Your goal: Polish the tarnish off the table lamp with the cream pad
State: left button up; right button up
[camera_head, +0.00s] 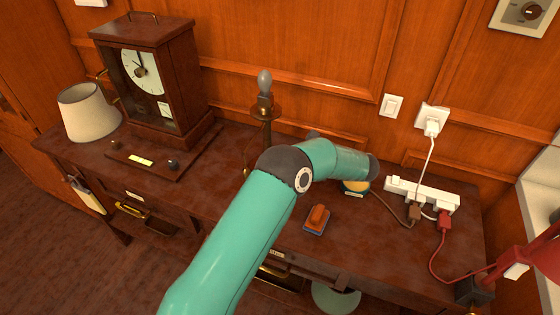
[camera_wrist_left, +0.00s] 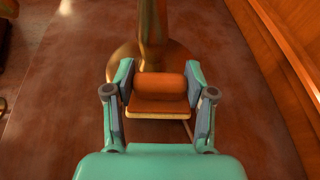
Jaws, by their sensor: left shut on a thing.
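The table lamp (camera_head: 265,105) stands on the desk without its shade, its bulb bare on a thin brass stem. My left arm hides its lower part in the head view. In the left wrist view, the lamp's stem and round base (camera_wrist_left: 178,58) are brass with darker brown tones. My left gripper (camera_wrist_left: 160,97) is shut on the orange-handled pad (camera_wrist_left: 158,87), just in front of the lamp base. The pad's plate looks tan in this light; I cannot tell whether it touches the lamp. The left gripper is hidden in the head view. My right gripper is not in view.
A blue pad with an orange handle (camera_head: 317,219) lies on the desk (camera_head: 385,245). A small round tin (camera_head: 355,187) sits behind it. A power strip with cables (camera_head: 423,194) is at right. A clock (camera_head: 150,80) and a cream shade (camera_head: 88,112) stand at left.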

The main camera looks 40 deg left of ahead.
pick_arm(q)
jog(key=shift+w+a+f, duration=0.1)
jog(key=shift+w, duration=0.45)
dwell(0.4)
jog(key=shift+s, duration=0.55)
jog(key=shift+s, duration=0.15)
jog(key=shift+s+d, duration=0.2)
jog(key=shift+s, duration=0.3)
jog(key=shift+s, duration=0.1)
